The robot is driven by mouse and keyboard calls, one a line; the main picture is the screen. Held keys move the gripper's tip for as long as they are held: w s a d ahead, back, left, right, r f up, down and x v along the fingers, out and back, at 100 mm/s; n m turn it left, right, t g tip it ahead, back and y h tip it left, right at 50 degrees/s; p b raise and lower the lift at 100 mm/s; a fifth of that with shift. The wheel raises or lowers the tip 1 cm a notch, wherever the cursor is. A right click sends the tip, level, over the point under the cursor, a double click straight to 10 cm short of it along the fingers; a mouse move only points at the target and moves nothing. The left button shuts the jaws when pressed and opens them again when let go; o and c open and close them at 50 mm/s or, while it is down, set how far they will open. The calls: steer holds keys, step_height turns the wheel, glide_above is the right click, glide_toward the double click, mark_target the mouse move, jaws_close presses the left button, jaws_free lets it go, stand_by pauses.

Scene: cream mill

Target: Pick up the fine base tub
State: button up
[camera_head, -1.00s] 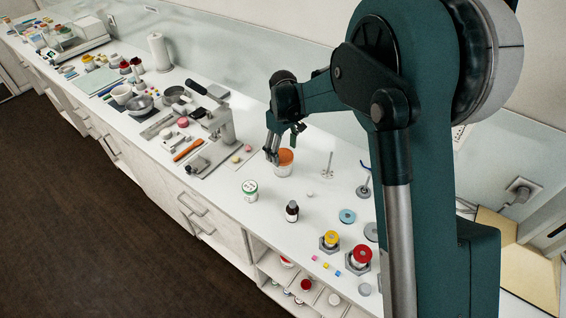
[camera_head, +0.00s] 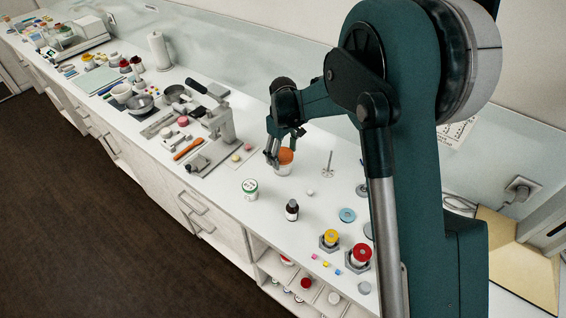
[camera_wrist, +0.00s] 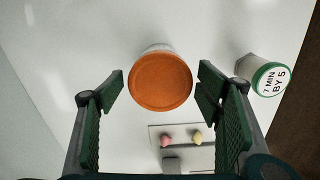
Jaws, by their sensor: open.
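A white tub with an orange lid (camera_head: 285,158) stands upright on the white counter; no name on it can be read. In the wrist view its round lid (camera_wrist: 160,80) lies in the gap between the fingertips, with bare counter showing on both sides. My gripper (camera_head: 281,148) is open and empty right at this tub, apart from its sides; its exact height over the tub is hard to tell. A second white tub with a green-rimmed lid (camera_head: 250,187) stands nearer the counter's front edge.
A grey press (camera_head: 219,125) and a board with small pink and yellow pieces (camera_wrist: 182,138) are close by. Yellow (camera_head: 330,238) and red (camera_head: 361,255) lidded jars stand to the right.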

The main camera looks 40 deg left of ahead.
steer(key=shift+f, duration=0.1)
steer(key=shift+f+p, duration=0.4)
steer(key=shift+f, duration=2.15)
steer(key=c, duration=1.1)
steer(key=shift+r, duration=0.2)
steer(key=shift+r+b, duration=0.45)
steer(key=shift+r, duration=4.4)
